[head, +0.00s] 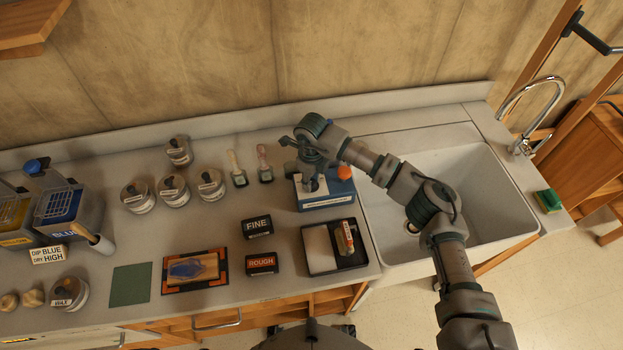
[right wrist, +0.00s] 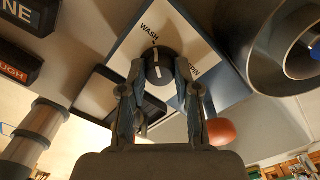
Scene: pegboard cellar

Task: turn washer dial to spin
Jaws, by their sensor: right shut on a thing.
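The washer (head: 325,200) is a small blue box with a pale top, standing on the counter left of the sink. Its dial is hidden under my right gripper (head: 310,184) in the head view. In the right wrist view the black dial (right wrist: 157,55) shows a white line pointing toward the WASH label (right wrist: 149,31). A second label, partly covered and ending in "PIN" (right wrist: 193,70), is to the right. My right gripper (right wrist: 159,74) is shut on the dial, one finger on each side. My left gripper is out of view.
An orange ball-like part (head: 345,173) is at the washer's right side. The sink (head: 490,215) lies to the right. A black tray (head: 322,261) with a small item is in front. FINE (head: 257,227) and ROUGH (head: 262,263) blocks and several jars are to the left.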

